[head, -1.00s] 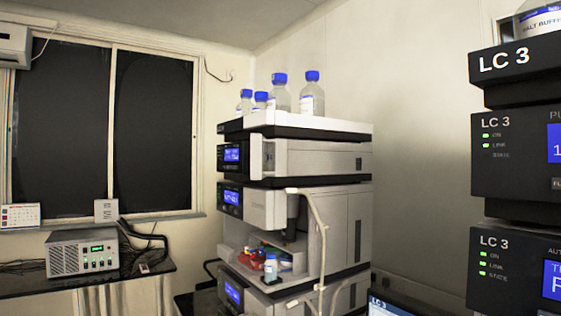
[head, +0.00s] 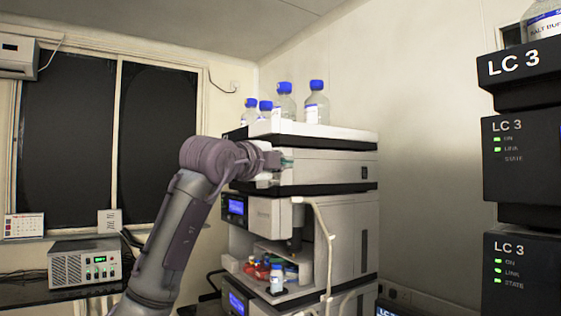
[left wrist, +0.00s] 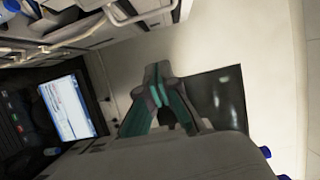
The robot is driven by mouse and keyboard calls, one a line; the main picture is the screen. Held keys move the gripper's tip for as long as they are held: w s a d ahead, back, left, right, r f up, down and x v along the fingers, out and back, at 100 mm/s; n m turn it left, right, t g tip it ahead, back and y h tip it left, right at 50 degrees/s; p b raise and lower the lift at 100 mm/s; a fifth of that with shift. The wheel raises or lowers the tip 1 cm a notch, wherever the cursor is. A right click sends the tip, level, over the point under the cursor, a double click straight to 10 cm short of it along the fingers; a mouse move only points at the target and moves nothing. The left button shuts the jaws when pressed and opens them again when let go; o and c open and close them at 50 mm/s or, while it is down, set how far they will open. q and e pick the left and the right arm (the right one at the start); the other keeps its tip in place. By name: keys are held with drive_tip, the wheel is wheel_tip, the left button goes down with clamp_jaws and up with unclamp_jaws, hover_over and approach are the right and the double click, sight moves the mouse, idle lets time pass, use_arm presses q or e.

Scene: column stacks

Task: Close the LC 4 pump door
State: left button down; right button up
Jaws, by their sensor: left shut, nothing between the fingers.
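The pump module (head: 335,170) is the upper light-grey unit in the middle stack, below the bottle tray. No LC 4 label is readable on it. My left gripper (head: 286,162) is at the left part of this module's front, its fingers pointing right. It is shut and empty. My wrist and gripper hide the module's screen and door area, so I cannot tell how far the door stands open or whether I touch it. In the left wrist view the teal-padded fingers (left wrist: 158,88) are together. My right gripper is not in view.
Several blue-capped bottles (head: 316,105) stand on the stack's top tray (head: 300,128). A pale tube (head: 325,235) hangs in front of the lower modules. The LC 3 stack (head: 520,160) stands at the right. A laptop screen (left wrist: 68,107) shows in the left wrist view.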

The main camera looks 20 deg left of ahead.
use_arm(q)
drive_tip(key=w+a+p, duration=0.1)
drive_tip(key=w+p, duration=0.5)
drive_tip(key=w, duration=0.1)
drive_tip(key=shift+a, duration=0.4)
drive_tip(key=shift+a, duration=0.1)
